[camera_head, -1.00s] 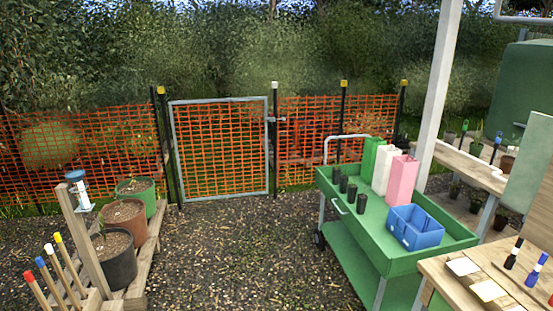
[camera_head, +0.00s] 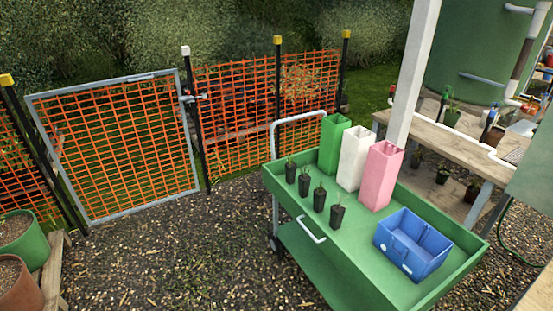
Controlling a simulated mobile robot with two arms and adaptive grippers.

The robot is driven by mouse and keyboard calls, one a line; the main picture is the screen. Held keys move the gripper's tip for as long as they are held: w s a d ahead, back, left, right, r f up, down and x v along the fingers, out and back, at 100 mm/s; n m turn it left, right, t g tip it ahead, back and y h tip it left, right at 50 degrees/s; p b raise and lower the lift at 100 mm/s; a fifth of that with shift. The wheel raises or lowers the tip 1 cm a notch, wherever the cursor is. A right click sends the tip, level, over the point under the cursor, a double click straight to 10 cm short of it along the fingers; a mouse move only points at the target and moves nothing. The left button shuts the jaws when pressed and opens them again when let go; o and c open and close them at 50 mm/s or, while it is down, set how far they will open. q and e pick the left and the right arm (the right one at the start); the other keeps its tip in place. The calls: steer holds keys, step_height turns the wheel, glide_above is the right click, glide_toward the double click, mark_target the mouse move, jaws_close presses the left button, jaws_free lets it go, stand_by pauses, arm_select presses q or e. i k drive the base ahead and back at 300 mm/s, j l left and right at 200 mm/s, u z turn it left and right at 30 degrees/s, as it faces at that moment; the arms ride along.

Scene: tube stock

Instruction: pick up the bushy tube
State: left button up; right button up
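Several small black tubes with green seedlings stand upright in a slanting row on the left side of the green cart (camera_head: 375,285). From back to front there are a back tube (camera_head: 291,173), a second tube (camera_head: 304,186), a third tube (camera_head: 320,201) and a front tube (camera_head: 337,216). The plants are small in the picture, and I cannot tell for sure which one is the bushy tube. Neither of my grippers shows in the head view.
On the cart stand tall green (camera_head: 333,146), white (camera_head: 353,160) and pink (camera_head: 382,178) containers and a blue crate (camera_head: 413,245). A wooden bench (camera_head: 440,143) is behind at right. A mesh gate (camera_head: 120,150) is at left. The gravel (camera_head: 180,260) left of the cart is clear.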

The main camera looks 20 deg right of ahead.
mark_target(304, 179)
steer(key=i+z, duration=0.15)
steer(key=i, duration=0.3)
steer(key=i+j+z, duration=0.15)
steer(key=i, duration=0.3)
steer(key=i+j+z, duration=0.15)
steer(key=i, duration=0.3)
steer(key=i+j+z, duration=0.15)
steer(key=i, duration=0.3)
